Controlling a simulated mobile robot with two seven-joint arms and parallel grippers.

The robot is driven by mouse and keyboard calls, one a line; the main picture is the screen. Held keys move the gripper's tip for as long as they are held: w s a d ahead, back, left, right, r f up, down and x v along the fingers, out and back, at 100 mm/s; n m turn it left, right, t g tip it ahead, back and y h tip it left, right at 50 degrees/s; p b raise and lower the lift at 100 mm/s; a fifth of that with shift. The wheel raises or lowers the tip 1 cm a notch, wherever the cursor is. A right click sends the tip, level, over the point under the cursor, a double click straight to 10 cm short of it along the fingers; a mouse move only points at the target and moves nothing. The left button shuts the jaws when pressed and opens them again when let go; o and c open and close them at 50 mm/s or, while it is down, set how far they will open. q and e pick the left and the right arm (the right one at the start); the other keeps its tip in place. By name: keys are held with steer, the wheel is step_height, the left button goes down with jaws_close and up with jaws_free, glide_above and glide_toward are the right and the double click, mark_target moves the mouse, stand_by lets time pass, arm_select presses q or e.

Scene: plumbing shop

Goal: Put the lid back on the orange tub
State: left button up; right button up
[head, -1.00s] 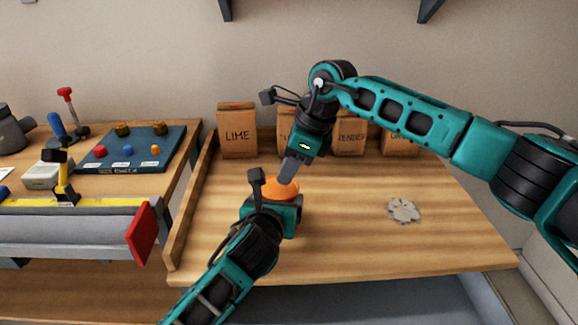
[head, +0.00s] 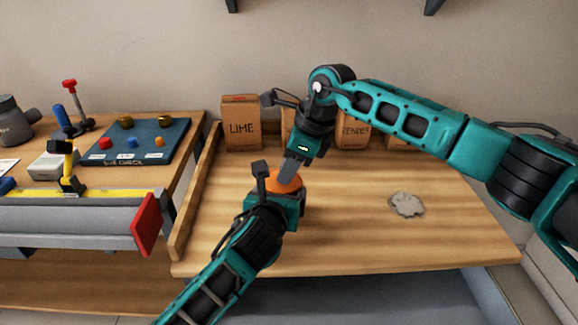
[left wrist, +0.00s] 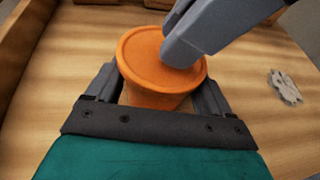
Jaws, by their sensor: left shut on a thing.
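The orange tub (left wrist: 150,97) stands on the wooden bench, its body mostly hidden by my left gripper in the head view. My left gripper (left wrist: 155,88) is shut on the tub, one finger at each side; it also shows in the head view (head: 278,197). An orange round lid (left wrist: 150,55) lies on the tub's top and looks level; it also shows in the head view (head: 291,184). My right gripper (head: 286,179) comes down from above, its fingers together and their tips at the lid's top. I cannot tell how firmly the lid is seated.
Several cardboard boxes, one marked LIME (head: 241,125), stand along the wall behind. A grey patch (head: 406,205) lies at the right of the bench. A wooden ledge (head: 190,215) borders the left; a blue board (head: 138,143) lies beyond it. The bench's front right is clear.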

arm_select(q)
steer(key=shift+d+r, duration=0.1)
steer(key=shift+r, duration=0.1)
arm_select(e)
steer(key=shift+f, duration=0.1)
arm_select(q)
steer(key=shift+f, duration=0.1)
arm_select(e)
steer(key=shift+v, duration=2)
arm_select(q)
steer(key=o, duration=1.4)
steer(key=shift+s, duration=0.1)
steer(key=p+v, duration=0.3)
steer(key=v, duration=0.9)
steer(key=shift+s+a, duration=0.2)
steer(key=shift+s, duration=0.1)
arm_select(e)
step_height(320, 180, up, 3)
steer(key=shift+r, duration=0.15)
